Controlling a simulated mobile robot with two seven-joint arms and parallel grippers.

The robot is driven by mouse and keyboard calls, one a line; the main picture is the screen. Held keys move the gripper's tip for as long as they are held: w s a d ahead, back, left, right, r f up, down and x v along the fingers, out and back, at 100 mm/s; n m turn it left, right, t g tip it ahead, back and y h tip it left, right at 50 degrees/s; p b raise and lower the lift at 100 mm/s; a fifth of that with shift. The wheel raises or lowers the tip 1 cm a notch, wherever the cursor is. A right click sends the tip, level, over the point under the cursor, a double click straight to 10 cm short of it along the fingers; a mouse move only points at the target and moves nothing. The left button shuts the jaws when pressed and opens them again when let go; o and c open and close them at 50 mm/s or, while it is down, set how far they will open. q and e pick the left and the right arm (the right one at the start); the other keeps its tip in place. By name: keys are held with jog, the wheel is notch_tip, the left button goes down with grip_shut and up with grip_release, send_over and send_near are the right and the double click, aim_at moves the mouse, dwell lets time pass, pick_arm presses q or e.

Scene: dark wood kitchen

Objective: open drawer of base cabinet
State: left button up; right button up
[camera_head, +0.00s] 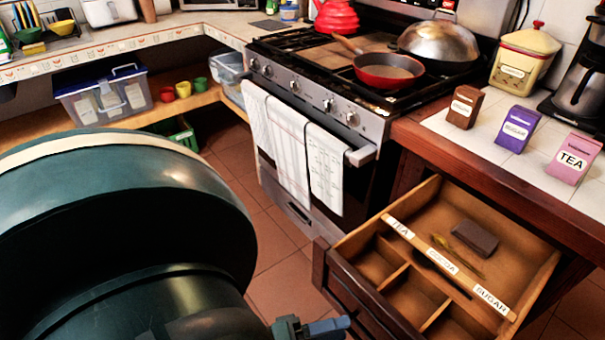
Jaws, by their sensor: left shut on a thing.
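The base cabinet (411,137) stands to the right of the stove. Its wooden drawer (345,243) is pulled well out, so its inside shows. The drawer has several compartments and a crosspiece labelled TEA, COCOA and SUGAR. A dark block (474,238) and a small spoon-like item (457,256) lie inside. My left gripper (335,326) is at the bottom edge, close to the outer side of the drawer front, shut on the drawer handle. The handle itself is hidden. My large dark arm link covers the lower left. My right gripper is not in view.
The stove (310,98) with hanging towels (290,140) stands left of the drawer. A red pan (388,72) and domed wok lid (438,42) sit on top. Small boxes (515,128) stand on the countertop above the drawer. Tiled floor (240,170) is clear before the stove.

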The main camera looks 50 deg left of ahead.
pick_arm(q)
jog(key=shift+s+a+r, duration=0.1)
jog(key=shift+s+r, duration=0.2)
jog(key=shift+s, duration=0.05)
jog(key=shift+c, duration=1)
jog(key=shift+f+v, duration=0.2)
jog(key=shift+v, duration=0.65)
jog(key=shift+f+v, duration=0.2)
jog(key=shift+v, duration=0.65)
jog(key=shift+f+v, duration=0.2)
jog(key=shift+v, duration=0.65)
jog(key=shift+p, duration=0.3)
